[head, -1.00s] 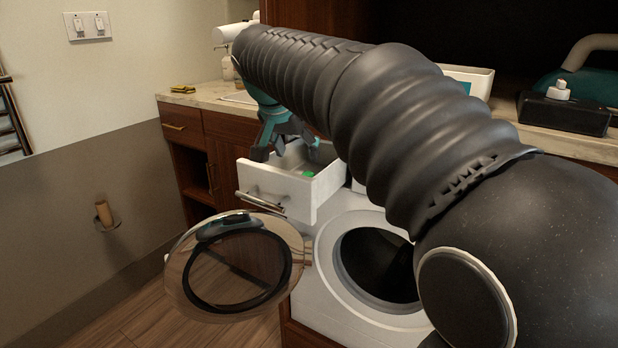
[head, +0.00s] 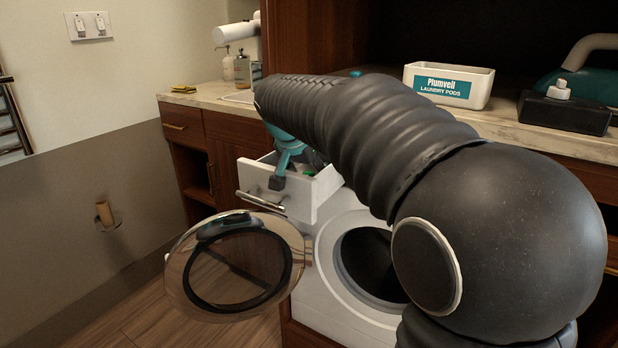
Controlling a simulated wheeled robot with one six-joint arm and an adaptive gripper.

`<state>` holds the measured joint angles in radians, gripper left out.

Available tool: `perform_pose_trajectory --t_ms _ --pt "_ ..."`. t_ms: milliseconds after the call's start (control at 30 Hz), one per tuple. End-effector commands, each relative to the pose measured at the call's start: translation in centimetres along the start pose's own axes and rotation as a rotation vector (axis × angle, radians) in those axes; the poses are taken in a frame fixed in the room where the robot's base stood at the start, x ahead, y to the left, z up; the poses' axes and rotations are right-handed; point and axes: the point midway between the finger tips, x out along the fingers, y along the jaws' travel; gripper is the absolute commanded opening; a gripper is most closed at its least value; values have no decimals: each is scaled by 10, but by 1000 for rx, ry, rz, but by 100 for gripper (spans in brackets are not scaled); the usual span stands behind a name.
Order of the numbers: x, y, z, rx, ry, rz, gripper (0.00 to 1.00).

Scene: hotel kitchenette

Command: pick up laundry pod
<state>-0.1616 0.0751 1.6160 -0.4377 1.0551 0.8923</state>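A small green item (head: 309,174), perhaps a laundry pod, shows only in part inside the open white drawer (head: 319,194) above the washer. My teal gripper (head: 289,178) points down at the drawer, with one dark fingertip low near the drawer's front wall. The other fingers are mostly hidden by my arm and the drawer, so I cannot tell how far they are open or whether they touch the green item. A white box labelled "Plumveil Laundry Pods" (head: 447,86) stands on the counter; its contents are not visible.
The washer (head: 345,290) stands below the drawer with its round glass door (head: 235,268) swung open to the left. A black box (head: 563,113) with a white-capped top sits at the right of the counter (head: 500,118). A yellow item (head: 184,89) lies on the left counter.

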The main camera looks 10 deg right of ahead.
Motion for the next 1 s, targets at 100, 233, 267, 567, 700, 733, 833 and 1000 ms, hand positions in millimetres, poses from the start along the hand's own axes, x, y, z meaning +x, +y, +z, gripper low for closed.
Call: perform_pose_trajectory --t_ms 100,233,267,567,700,733,833,1000 --pt "0 0 0 0 0 0 49" --pt "0 0 0 0 0 0 17" --pt "0 0 0 0 0 0 13" --pt "0 0 0 0 0 0 13" --pt "-2 0 -1 1 1 -1 13" --pt "-3 0 -2 1 1 -1 13" --pt "-9 0 -5 1 0 -1 13" --pt "-19 -1 8 -2 1 -2 13"
